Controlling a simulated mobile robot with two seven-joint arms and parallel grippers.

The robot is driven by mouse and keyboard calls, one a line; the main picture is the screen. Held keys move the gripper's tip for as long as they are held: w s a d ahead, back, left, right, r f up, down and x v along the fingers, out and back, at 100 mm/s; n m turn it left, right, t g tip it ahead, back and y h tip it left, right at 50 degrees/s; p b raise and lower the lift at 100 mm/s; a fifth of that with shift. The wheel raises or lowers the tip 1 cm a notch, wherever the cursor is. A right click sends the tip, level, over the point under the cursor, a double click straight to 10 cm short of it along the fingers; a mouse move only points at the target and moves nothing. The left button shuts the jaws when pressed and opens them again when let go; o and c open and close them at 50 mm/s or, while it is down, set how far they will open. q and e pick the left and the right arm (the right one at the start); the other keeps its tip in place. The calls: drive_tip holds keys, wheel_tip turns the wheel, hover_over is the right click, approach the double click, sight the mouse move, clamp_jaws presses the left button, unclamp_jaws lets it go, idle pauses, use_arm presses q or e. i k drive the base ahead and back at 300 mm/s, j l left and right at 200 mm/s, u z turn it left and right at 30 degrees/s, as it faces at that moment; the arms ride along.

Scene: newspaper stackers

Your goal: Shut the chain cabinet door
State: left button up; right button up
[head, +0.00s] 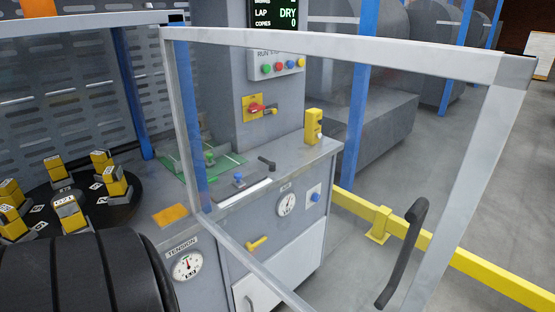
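The chain cabinet door is most likely the clear-paneled door with a pale metal frame (350,46), which stands swung open across the middle and right of the head view. Its hinged side (184,120) is at the left, by the slotted grey machine. A black bar handle (402,255) is on its free side at the right. The bottom edge of the door runs out of the picture. Neither of my grippers shows in this view.
Behind the clear panel stands a grey console (240,200) with gauges and a yellow lever. A black turntable (105,205) with yellow clamps is at the left, above a black ribbed roller (85,275). A yellow rail (460,262) crosses the floor at the right.

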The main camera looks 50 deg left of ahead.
sight(508, 75)
drive_tip(key=i+u, duration=0.15)
drive_tip(key=u, duration=0.3)
drive_tip(key=i+l+u, duration=0.1)
drive_tip(key=u, duration=0.3)
drive_tip(key=i+l+u, duration=0.1)
drive_tip(key=u, duration=0.35)
drive_tip(key=l+u, duration=0.25)
drive_tip(key=u, duration=0.15)
